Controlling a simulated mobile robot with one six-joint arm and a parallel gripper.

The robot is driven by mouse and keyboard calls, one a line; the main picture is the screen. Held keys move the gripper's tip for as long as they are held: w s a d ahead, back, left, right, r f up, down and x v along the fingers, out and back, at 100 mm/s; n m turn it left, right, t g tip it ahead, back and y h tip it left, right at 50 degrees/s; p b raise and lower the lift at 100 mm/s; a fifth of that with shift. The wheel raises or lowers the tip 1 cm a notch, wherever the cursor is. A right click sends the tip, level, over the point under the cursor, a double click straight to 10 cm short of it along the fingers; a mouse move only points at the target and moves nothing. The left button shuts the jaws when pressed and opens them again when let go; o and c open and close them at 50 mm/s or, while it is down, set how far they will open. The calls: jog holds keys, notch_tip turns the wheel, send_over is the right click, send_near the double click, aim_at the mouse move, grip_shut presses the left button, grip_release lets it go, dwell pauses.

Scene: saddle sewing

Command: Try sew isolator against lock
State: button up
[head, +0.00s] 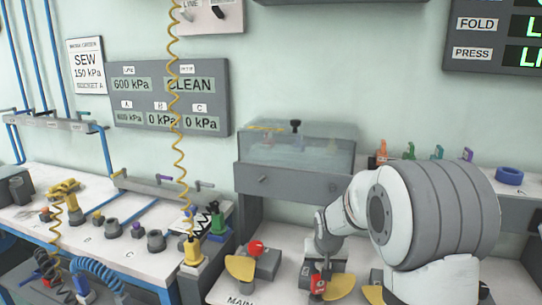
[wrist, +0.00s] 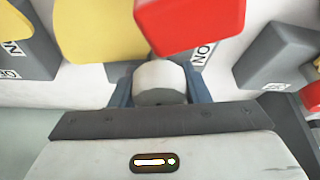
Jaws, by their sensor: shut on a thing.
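The sew isolator (head: 341,287), as I take it, is a grey block with a yellow plate at the front right of the bench. Its own name label is hidden. A red lock (head: 318,283) with a pale label hangs at its front; in the wrist view the red lock (wrist: 190,22) is large at the top, beside the yellow plate (wrist: 95,28). My gripper (head: 325,252) reaches down onto the isolator. In the wrist view my gripper (wrist: 158,90) has its two blue-grey fingers on either side of a pale round knob (wrist: 160,78), shut on it.
Another isolator (head: 268,262) with a red knob and yellow plate stands left, behind a MAIN label (head: 240,300). A grey block (wrist: 280,50) lies right in the wrist view. A clear-topped cabinet (head: 297,150) stands behind. A yellow coiled hose (head: 179,130) hangs at left.

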jog(key=shift+f+m+b, duration=0.1)
jog(key=shift+m+b, duration=0.3)
jog(key=shift+b, duration=0.35)
dwell(0.4)
jog(key=shift+d+m+h+b, duration=0.1)
jog(key=shift+m+h+b, duration=0.4)
jog(key=shift+m+b, duration=0.6)
dwell(0.5)
jog(key=o, duration=1.1)
jog(key=shift+c, duration=0.2)
jog(key=shift+r, duration=0.2)
jog(key=shift+r+p, duration=1.5)
jog(key=shift+r, duration=0.95)
jog(key=shift+n, duration=0.3)
